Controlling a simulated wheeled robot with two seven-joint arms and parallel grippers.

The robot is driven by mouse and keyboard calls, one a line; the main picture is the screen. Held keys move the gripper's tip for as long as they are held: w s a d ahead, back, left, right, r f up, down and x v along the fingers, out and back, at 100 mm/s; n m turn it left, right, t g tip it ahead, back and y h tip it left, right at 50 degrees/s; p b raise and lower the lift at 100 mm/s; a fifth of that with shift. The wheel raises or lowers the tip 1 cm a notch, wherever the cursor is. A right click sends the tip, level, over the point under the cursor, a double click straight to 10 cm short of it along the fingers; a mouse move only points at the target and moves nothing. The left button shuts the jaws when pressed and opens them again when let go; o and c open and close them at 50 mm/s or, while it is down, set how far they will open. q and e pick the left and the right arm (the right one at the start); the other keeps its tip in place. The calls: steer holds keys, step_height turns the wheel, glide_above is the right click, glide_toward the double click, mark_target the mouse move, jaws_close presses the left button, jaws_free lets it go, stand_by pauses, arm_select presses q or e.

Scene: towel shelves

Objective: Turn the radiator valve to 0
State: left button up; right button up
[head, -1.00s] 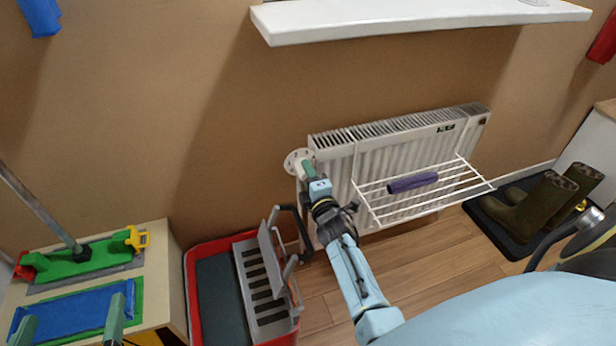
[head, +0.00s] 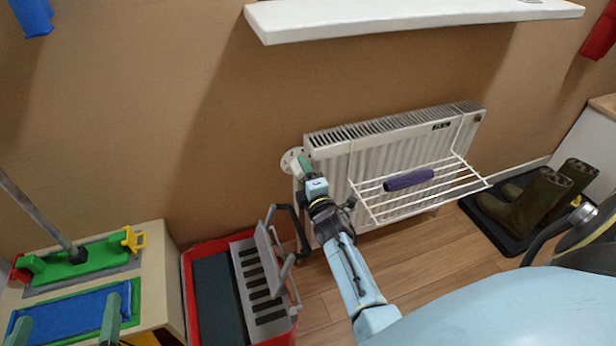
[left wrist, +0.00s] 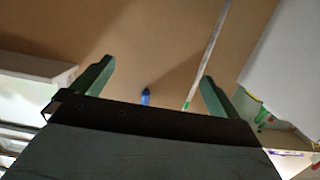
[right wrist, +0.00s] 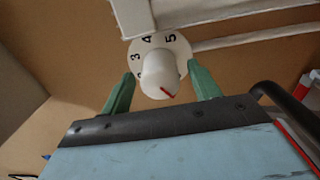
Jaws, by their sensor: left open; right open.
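The white radiator valve sits at the radiator's left end. In the right wrist view its round knob (right wrist: 160,72) stands before a white dial plate (right wrist: 150,45) with black numbers; 3, 4 and 5 are readable. A red mark (right wrist: 167,93) on the knob points to the lower right, away from these numbers. In the head view the dial (head: 290,160) is partly hidden by my right gripper (head: 304,163). My right gripper (right wrist: 162,88) is open, its green fingers on either side of the knob; contact is unclear. My left gripper (head: 66,329) is open and empty.
The radiator (head: 335,165) carries a wire rack (head: 440,185) with a purple rolled towel (head: 408,181). A red tray (head: 189,280) with a grey slotted piece (head: 268,300) stands below left. Boots (head: 535,205) are at right. A white shelf (head: 410,22) is above.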

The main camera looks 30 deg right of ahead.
arm_select(q)
steer(key=s+a+f+g+y+p, duration=0.3)
steer(key=s+a+f+g+p, duration=0.1)
steer(key=s+f+g, duration=0.6)
steer(key=shift+s+a+f+n+g, duration=0.3)
steer(key=shift+s+a+f+n, duration=0.1)
steer(key=shift+s+a+f, duration=0.4)
arm_select(e)
steer(key=v, duration=1.3)
steer(key=shift+s, duration=0.2)
arm_select(q)
steer(key=shift+w+r, duration=0.1)
steer(key=shift+w, duration=0.1)
